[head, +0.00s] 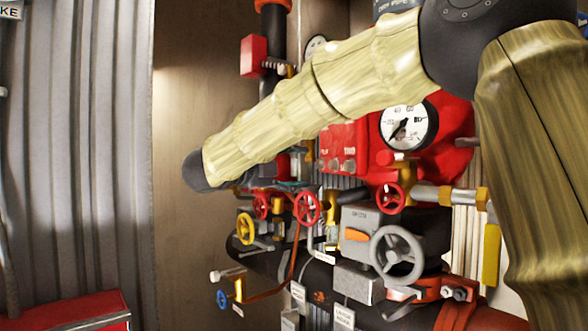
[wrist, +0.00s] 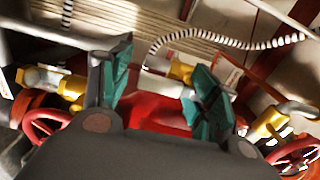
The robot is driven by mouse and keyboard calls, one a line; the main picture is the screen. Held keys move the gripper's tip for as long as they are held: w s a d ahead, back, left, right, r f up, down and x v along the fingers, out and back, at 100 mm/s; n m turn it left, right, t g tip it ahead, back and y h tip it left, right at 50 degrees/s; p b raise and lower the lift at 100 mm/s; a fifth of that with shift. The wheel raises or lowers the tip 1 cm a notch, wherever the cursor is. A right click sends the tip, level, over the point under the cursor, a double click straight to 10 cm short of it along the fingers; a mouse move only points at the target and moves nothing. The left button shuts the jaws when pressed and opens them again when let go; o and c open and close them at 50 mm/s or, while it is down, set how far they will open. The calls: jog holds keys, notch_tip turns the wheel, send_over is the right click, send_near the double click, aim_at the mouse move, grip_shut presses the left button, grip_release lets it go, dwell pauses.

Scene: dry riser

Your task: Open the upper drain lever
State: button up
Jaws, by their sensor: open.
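My gripper (wrist: 162,80) is open in the wrist view, its two teal-padded fingers apart with nothing held between them. A yellow fitting (wrist: 181,70) on a pale pipe shows beyond the gap between the fingers. In the head view only a teal bit of my gripper (head: 290,185) shows below my forearm, in front of the crowded valves. Yellow lever-like handles show there: one at the middle (head: 331,206) and a longer one hanging at the right (head: 491,254). I cannot tell which one is the upper drain lever; my arm hides part of the pipework.
Red handwheels (head: 307,208), a grey handwheel (head: 396,255) and a pressure gauge (head: 408,127) crowd the riser. In the wrist view, red handwheels stand at the left (wrist: 45,127) and right (wrist: 294,152). A corrugated grey wall (head: 85,150) is at the left.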

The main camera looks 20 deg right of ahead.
jog(key=v, duration=1.2)
dwell(0.3)
